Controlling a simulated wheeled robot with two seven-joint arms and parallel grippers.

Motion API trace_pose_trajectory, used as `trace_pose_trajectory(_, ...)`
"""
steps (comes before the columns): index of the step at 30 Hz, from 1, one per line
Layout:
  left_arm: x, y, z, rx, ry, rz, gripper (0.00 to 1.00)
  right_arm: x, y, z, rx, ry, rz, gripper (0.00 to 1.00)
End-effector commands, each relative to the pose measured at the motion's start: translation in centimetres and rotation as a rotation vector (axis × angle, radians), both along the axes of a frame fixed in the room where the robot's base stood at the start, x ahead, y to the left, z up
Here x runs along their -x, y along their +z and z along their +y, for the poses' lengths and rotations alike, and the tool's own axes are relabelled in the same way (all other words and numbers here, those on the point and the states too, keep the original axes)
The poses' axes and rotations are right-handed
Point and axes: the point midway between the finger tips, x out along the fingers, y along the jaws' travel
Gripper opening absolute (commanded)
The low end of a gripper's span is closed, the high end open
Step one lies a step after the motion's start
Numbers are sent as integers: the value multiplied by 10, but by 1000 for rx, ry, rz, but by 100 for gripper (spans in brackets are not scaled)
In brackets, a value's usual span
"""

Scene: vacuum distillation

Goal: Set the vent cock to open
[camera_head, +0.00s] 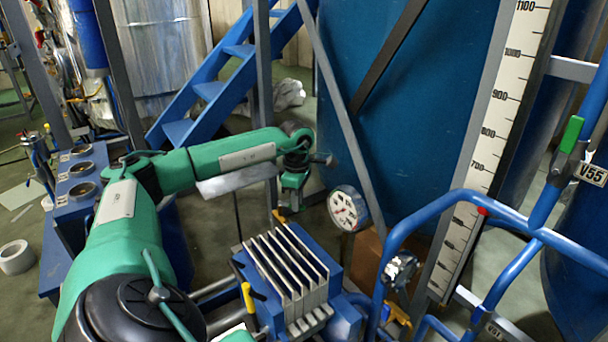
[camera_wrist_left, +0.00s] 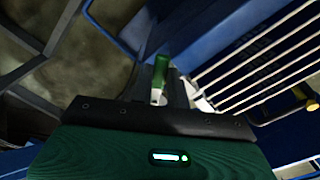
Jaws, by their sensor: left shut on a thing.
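My left gripper (camera_head: 290,203) is at the end of the green arm, behind the finned blue unit and left of the round gauge. In the left wrist view the gripper (camera_wrist_left: 162,90) is shut on a small green handle with a pale lower end (camera_wrist_left: 160,70), which looks like the vent cock's handle. The handle stands between the fingers. The cock's body is hidden by the gripper, and I cannot tell its setting. My right gripper is not in view.
The blue unit with pale upright fins (camera_head: 288,268) stands just in front of the gripper. A round gauge (camera_head: 348,208) is close on the right. Blue pipes (camera_head: 450,205) and a green-handled valve (camera_head: 572,135) tagged V55 (camera_head: 592,174) are farther right. Blue stairs (camera_head: 210,90) stand behind.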

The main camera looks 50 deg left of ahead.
Motion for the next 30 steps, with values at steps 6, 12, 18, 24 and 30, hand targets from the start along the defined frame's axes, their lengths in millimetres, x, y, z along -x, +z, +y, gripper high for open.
trace_pose_trajectory(6, 9, 1, -4, -1, -205, -4, 0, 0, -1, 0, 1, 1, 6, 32)
trace_pose_trajectory(12, 18, 0, -7, -1, -372, -4, 0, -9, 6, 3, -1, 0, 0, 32)
trace_pose_trajectory(18, 24, 0, -8, 0, -501, -3, 0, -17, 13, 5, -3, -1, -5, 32)
trace_pose_trajectory(24, 28, 1, -7, 0, -581, -4, 0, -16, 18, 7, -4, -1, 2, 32)
trace_pose_trajectory(30, 30, 1, -7, 0, -619, -4, 0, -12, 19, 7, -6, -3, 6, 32)
